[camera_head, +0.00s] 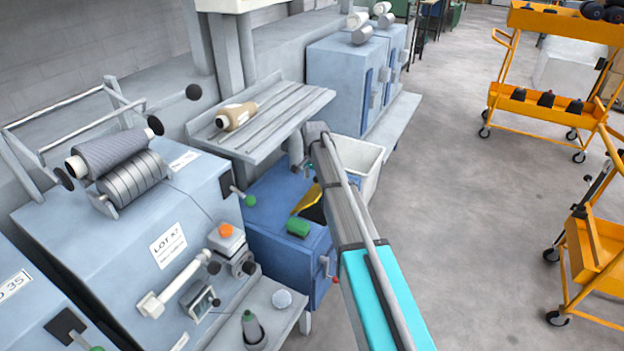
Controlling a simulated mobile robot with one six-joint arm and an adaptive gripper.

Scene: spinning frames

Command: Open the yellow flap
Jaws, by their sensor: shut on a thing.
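The yellow flap (306,199) is on top of the low blue cabinet (270,225), in the middle of the view. It looks tilted up, with a dark area beside it on the right that looks like an opening. My arm reaches in from the lower right and bends down above the cabinet. My gripper (309,172) is small and partly hidden by my own arm at the flap's far upper end. It appears shut on the flap's edge. The fingertips are hard to make out.
A green block (298,227) sits on the cabinet's near side. A white bin (362,160) stands behind my arm. A slatted shelf (262,122) with a tan bobbin (236,116) is at the upper left. Spinning machines fill the left. Open floor and orange trolleys (545,103) are at the right.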

